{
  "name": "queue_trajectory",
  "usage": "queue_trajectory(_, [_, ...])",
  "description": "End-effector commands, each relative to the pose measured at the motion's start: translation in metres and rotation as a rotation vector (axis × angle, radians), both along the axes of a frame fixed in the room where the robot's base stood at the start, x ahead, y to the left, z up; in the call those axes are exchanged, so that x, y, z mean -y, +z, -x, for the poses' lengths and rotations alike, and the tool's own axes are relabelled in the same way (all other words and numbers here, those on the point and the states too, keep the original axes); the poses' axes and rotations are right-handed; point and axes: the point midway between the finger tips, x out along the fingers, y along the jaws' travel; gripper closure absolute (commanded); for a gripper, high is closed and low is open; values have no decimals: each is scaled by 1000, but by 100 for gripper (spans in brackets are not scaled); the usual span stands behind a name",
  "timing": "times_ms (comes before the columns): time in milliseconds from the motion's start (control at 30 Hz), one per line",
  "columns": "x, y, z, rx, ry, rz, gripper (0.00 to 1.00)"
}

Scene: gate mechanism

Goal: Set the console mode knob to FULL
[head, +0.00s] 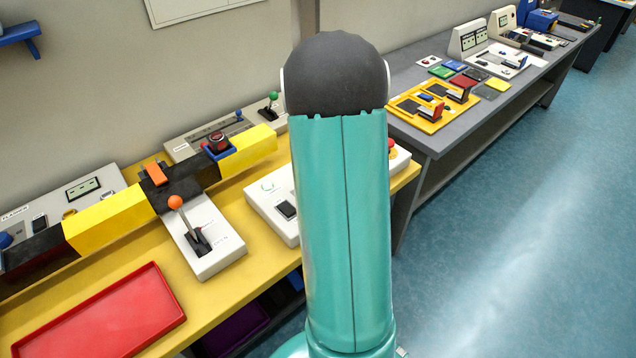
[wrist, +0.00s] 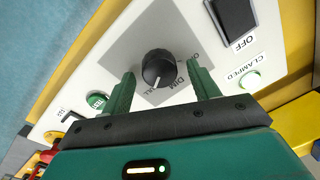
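The black round mode knob (wrist: 158,68) shows in the wrist view on a grey square plate of the white console (wrist: 60,103). A white pointer line on the knob points toward the lower edge of the picture. The label below right of the knob seems to read DIM; other lettering is partly hidden or too small to read. My gripper (wrist: 162,76) is open, with one green finger on each side of the knob. I cannot tell whether the fingers touch it. In the head view the console (head: 262,208) is partly hidden behind my arm, and the knob does not show.
Beside the knob are a black rocker switch (wrist: 232,16) labelled OFF, a green ring (wrist: 250,80) labelled CLAMPED and a green button (wrist: 97,100). An orange-knobbed lever (head: 188,225), a yellow-black beam (head: 118,215) and a red tray (head: 105,310) stand left on the yellow table.

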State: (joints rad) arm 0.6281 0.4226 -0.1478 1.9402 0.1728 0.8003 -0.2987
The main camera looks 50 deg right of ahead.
Motion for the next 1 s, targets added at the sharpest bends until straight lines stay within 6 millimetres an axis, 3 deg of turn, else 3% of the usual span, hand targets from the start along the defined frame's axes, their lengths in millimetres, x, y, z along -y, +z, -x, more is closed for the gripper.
queue_trajectory(367, [1, 9, 0, 0, 2, 1, 40])
queue_trajectory(800, [6, 100, 3, 3, 1, 3, 40])
queue_trajectory(1000, [7, 129, 4, 0, 1, 1, 40])
